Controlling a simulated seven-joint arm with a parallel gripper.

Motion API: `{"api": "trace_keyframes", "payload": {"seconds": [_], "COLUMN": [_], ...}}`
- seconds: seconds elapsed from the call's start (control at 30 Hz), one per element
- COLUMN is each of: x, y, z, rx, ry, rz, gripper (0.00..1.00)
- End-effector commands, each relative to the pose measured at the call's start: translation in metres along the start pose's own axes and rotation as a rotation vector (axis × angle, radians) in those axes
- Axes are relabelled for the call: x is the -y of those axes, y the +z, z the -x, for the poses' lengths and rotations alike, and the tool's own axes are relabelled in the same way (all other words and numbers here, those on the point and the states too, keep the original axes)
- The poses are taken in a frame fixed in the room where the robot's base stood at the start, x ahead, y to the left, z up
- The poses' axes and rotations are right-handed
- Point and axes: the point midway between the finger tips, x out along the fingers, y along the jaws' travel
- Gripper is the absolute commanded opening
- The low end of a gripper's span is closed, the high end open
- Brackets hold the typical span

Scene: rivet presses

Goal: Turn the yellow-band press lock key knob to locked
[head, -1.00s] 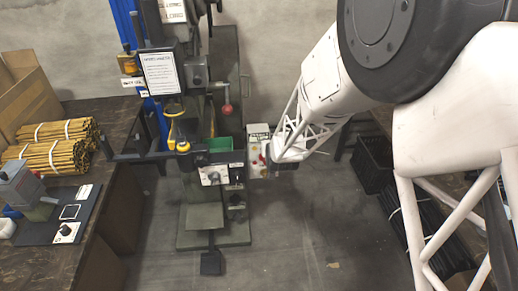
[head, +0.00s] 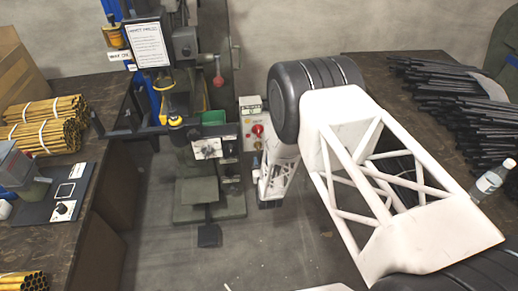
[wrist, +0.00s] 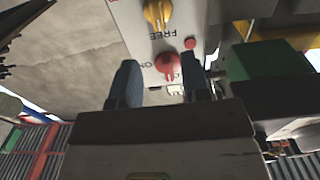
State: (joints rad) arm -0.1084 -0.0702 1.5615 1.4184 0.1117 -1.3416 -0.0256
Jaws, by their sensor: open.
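The press (head: 205,187) stands left of centre in the head view, with a yellow ring on its arm (head: 176,121). A pale control box (head: 250,108) with a red knob (head: 257,130) is at its right side. In the wrist view, the panel (wrist: 133,15) appears upside down, with a yellow knob (wrist: 158,13) by the word FREE and a red knob (wrist: 168,65) by ON. My gripper (wrist: 158,63) is open, its fingers apart on either side of the red knob in the picture. I see no grip on either knob; contact is unclear. In the head view, my arm hides the fingers.
A white dial plate (head: 208,148) is on the press front. Black rods (head: 470,100) and a bottle (head: 490,180) are at right.

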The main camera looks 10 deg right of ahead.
Motion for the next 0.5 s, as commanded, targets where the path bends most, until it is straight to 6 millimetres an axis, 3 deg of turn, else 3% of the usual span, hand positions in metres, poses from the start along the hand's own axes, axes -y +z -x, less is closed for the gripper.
{"api": "trace_keyframes", "payload": {"seconds": [0.27,0.5], "x": [0.000,0.000], "y": [-0.001,-0.001], "z": [-0.002,-0.016], "rx": [0.001,0.000], "ry": [0.000,0.000], "rz": [0.000,0.000], "gripper": [0.43,0.43]}}
